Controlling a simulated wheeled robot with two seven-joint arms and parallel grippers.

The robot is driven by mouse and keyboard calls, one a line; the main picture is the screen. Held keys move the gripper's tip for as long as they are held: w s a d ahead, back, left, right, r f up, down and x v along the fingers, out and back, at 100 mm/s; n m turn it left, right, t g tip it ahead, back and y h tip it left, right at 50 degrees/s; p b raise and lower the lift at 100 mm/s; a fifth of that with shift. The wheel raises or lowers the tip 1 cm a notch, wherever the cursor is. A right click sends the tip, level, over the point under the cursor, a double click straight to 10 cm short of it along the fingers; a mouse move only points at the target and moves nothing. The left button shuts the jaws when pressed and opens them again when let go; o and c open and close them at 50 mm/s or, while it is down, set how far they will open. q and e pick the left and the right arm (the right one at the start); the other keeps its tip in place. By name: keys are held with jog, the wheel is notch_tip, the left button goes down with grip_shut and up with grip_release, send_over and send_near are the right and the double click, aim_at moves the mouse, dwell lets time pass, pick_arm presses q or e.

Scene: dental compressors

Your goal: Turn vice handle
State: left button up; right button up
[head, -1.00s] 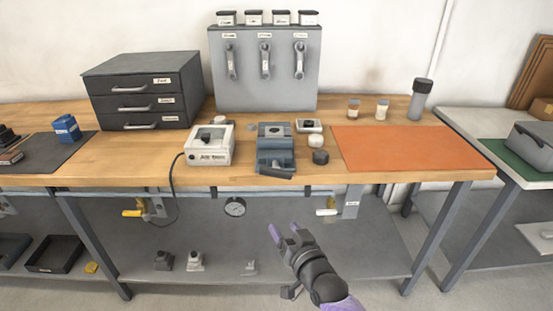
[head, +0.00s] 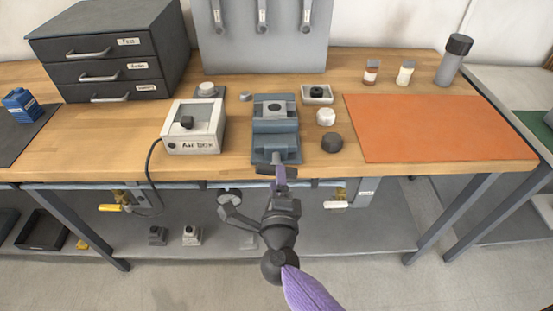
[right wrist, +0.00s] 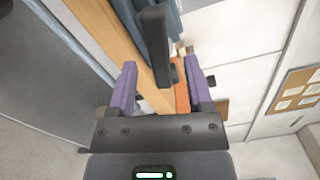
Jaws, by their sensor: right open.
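The blue-grey vice (head: 275,127) stands at the front edge of the wooden bench in the head view. Its dark handle (head: 265,170) sticks out at the front, just over the edge. The handle shows as a dark upright bar in the right wrist view (right wrist: 154,45). My right gripper (head: 280,178) is in front of the vice, at the handle. In the right wrist view its two purple fingers (right wrist: 162,78) are apart, with the bar between and just beyond their tips. I cannot tell whether they touch it. My left gripper is not in view.
The white air box (head: 193,128) with its cable stands left of the vice. A white knob (head: 326,117) and a black knob (head: 331,143) sit to its right, beside an orange mat (head: 435,128).

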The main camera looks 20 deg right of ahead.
aim_at(277, 162)
jog(key=b+x, duration=0.1)
jog(key=x, duration=0.4)
grip_shut()
